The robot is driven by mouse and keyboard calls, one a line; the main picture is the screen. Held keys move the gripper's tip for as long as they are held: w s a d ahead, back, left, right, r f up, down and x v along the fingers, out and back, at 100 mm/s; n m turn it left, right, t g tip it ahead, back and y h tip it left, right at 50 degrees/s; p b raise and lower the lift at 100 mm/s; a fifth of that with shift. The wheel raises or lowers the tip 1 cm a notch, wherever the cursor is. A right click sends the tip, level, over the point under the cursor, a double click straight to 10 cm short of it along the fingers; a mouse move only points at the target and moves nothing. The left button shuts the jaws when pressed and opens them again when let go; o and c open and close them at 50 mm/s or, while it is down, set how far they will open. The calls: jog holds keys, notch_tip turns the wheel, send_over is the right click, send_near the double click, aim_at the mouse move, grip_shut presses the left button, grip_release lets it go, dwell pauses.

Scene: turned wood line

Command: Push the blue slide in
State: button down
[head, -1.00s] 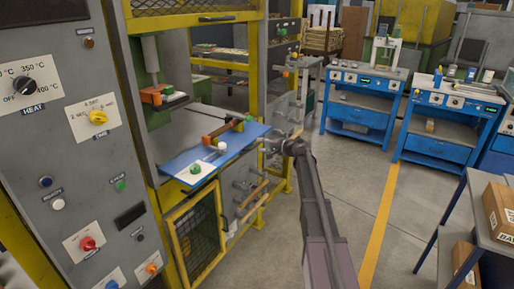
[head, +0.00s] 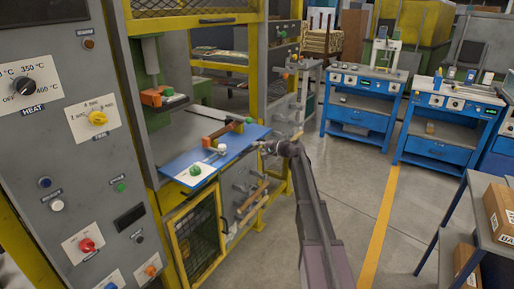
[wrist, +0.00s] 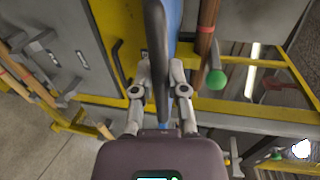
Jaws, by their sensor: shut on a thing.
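The blue slide (head: 232,153) sticks out of the machine's work opening. It carries a white patch with a green knob (head: 195,169), a white knob and an orange-brown bar. My gripper (head: 262,146) is at the slide's right, outer edge. In the wrist view my gripper (wrist: 160,82) has its two fingers either side of a dark bar-like handle (wrist: 157,40) and is shut on it. A narrow blue strip of the slide (wrist: 174,22) shows just behind the handle. The handle's joint to the slide is hidden.
A grey control panel (head: 60,140) with knobs stands at the left. A yellow mesh door (head: 197,235) is below the slide. Several blue workbenches (head: 365,105) stand at the back right. A table with cartons (head: 498,210) is at the right. The floor between is clear.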

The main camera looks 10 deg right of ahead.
jog(key=shift+w+a, duration=0.1)
jog(key=r+x, duration=0.1)
jog(key=x, duration=0.7)
jog(key=r+x, duration=0.2)
jog(key=x, duration=0.6)
jog(key=w+r+x, duration=0.1)
jog(key=r+x, duration=0.1)
jog(key=x, duration=0.6)
jog(key=shift+w+a+r, duration=0.1)
jog(key=shift+w+a, duration=0.05)
jog(key=shift+a, duration=0.35)
jog(key=c, duration=0.6)
grip_release()
jog(key=shift+w+a, duration=0.1)
jog(key=shift+c, duration=0.2)
jog(key=shift+s, duration=0.25)
jog(key=f+v, duration=0.3)
jog(key=v, duration=1.2)
jog(key=d+f+p+v, duration=0.1)
jog(key=f+v, duration=0.2)
jog(key=v, duration=1.2)
jog(key=shift+s+r, duration=0.3)
jog(key=shift+s, duration=0.1)
